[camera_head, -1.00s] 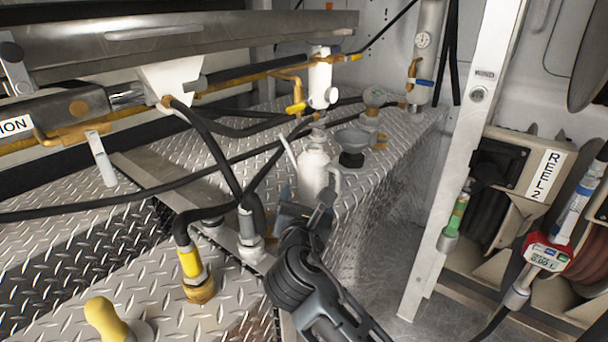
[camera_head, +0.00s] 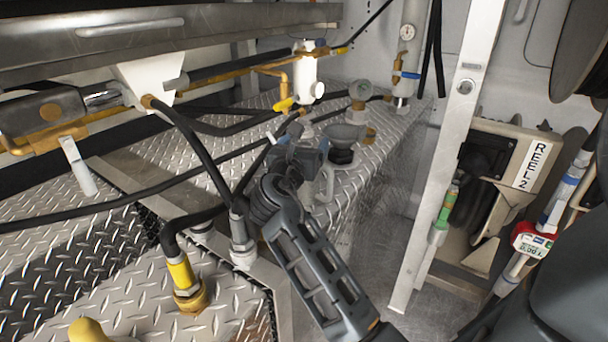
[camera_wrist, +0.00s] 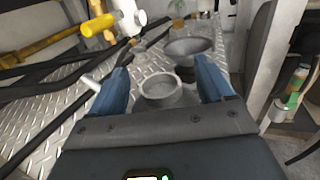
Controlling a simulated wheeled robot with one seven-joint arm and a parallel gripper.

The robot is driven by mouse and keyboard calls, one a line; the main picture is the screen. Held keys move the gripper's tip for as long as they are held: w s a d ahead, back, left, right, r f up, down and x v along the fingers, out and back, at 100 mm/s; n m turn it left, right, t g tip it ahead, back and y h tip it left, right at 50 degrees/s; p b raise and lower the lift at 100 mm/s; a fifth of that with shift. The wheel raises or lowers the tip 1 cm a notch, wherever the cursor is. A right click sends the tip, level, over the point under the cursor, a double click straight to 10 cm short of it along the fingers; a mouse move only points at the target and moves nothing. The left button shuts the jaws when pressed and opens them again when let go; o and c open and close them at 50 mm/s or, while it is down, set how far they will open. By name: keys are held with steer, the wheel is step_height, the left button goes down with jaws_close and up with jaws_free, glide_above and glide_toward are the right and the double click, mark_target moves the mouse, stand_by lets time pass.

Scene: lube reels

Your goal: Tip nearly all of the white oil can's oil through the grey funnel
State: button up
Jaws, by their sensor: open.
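The white oil can (camera_wrist: 160,92) stands on the metal deck. In the wrist view its round top is between the two blue fingers of my gripper (camera_wrist: 162,70), with gaps at both sides, and its thin spout (camera_wrist: 92,82) points left. My gripper is open. In the head view my gripper (camera_head: 300,152) hides most of the can; its handle (camera_head: 328,182) shows at the right. The grey funnel (camera_wrist: 190,48) is just beyond the can and apart from it. In the head view the funnel (camera_head: 344,133) sits upright over a black neck.
Black hoses (camera_head: 195,140) run on the left, with a yellow-collared hose fitting (camera_head: 182,275) nearer me. A white valve body (camera_head: 305,75) stands behind the can. A white post (camera_head: 437,170) and the reel 2 housing (camera_head: 500,165) are to the right.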

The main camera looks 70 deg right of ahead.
steer(key=shift+d, duration=0.6)
steer(key=shift+c, duration=0.5)
steer(key=shift+f, duration=0.2)
jaws_close()
